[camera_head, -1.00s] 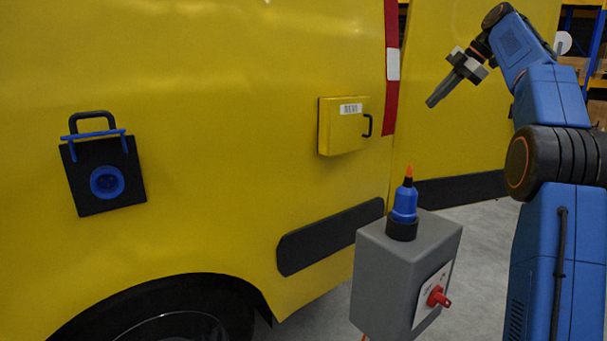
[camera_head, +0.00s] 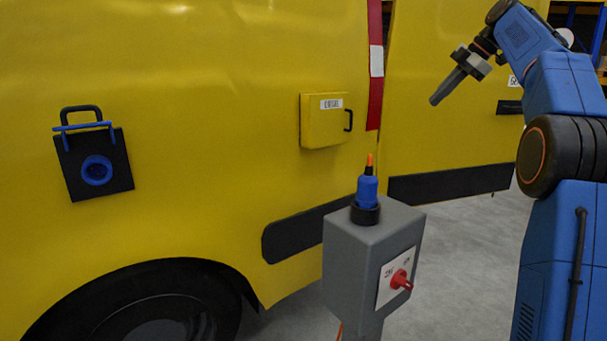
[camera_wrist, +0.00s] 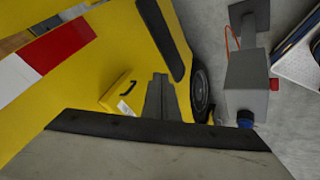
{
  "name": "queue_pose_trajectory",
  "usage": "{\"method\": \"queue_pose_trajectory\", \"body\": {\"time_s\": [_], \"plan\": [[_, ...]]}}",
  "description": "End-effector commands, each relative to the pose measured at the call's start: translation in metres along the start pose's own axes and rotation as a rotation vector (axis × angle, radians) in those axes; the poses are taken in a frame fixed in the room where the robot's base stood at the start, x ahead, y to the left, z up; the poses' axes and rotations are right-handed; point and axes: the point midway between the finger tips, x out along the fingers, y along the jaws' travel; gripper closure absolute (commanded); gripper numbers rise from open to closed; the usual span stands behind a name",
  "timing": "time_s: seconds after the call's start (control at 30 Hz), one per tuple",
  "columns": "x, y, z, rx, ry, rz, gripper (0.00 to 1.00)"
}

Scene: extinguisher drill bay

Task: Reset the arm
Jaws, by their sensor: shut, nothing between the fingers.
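My gripper (camera_head: 438,99) is at the upper right in the head view, raised, pointing down and to the left, with its fingers together and nothing in them. In the wrist view its shut fingers (camera_wrist: 161,80) show near the middle, with the yellow van side behind them. My gripper is in the air, apart from the van and the grey post box (camera_head: 350,248). The grey box carries a blue plug-like piece with an orange tip (camera_head: 367,188) in a black holder on top, and a red switch (camera_head: 400,281) on its front.
The yellow van (camera_head: 220,130) fills the left and middle. On it are a small yellow hatch labelled DIESEL (camera_head: 324,125) with a black handle and a black panel with a blue socket (camera_head: 97,171). Grey floor (camera_head: 465,260) lies open at the right.

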Motion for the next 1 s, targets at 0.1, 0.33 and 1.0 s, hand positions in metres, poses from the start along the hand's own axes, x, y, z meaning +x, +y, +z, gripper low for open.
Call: {"method": "queue_pose_trajectory", "body": {"time_s": [0.1, 0.33, 1.0], "plan": [[0.001, -0.009, -0.009, 0.051, -0.012, 0.000, 1.00], [0.005, -0.037, -0.028, 0.193, -0.047, 0.004, 1.00], [0.053, -0.234, -0.074, 0.817, -0.229, 0.087, 1.00]]}}
